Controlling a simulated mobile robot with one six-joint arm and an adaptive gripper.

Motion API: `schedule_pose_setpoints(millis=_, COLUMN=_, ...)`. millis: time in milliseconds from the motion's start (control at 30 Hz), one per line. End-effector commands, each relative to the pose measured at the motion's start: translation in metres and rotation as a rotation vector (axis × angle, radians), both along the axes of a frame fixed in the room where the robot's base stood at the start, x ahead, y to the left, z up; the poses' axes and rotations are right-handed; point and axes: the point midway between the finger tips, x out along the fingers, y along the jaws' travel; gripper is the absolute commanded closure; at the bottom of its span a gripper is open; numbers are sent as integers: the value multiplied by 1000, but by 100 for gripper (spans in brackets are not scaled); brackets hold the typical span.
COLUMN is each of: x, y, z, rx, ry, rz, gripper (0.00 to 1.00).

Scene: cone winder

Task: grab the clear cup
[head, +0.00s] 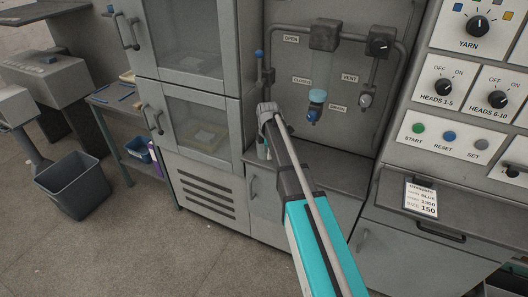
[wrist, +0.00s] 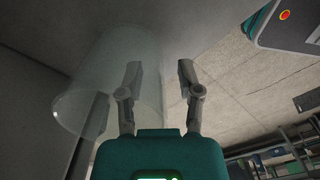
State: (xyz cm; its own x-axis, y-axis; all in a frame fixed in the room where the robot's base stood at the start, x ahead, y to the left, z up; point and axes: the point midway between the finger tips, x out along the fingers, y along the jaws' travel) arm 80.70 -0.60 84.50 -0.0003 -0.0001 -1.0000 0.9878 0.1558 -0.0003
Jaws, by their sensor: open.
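The clear cup (wrist: 85,90) is a see-through, wide cylinder at the left of the wrist view, against a grey surface. My gripper (wrist: 159,72) is open, with its two fingers apart. The left finger overlaps the cup's right part in the picture, and the cup's right edge shows between the fingers. The right finger is clear of the cup. I cannot tell whether a finger touches it. In the head view my arm reaches to the ledge by the cabinet, and its end hides the fingertips. A small pale shape beside it there is too unclear to name.
A grey cabinet (head: 198,130) with glass doors stands left of my arm. A panel with pipes and a blue-topped valve (head: 316,98) is behind it. A control panel (head: 450,138) with knobs is at the right. A dark bin (head: 75,187) stands on open floor at the left.

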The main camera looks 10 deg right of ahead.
Motion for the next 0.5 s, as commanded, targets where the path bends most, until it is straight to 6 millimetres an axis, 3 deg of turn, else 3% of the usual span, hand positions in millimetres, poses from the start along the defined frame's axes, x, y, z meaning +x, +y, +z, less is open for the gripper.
schedule_pose_setpoints(millis=467, x=0, y=0, z=0, rx=0, ry=0, rz=-1, gripper=54)
schedule_pose_setpoints(millis=500, x=0, y=0, z=0, rx=0, ry=0, rz=-1, gripper=57)
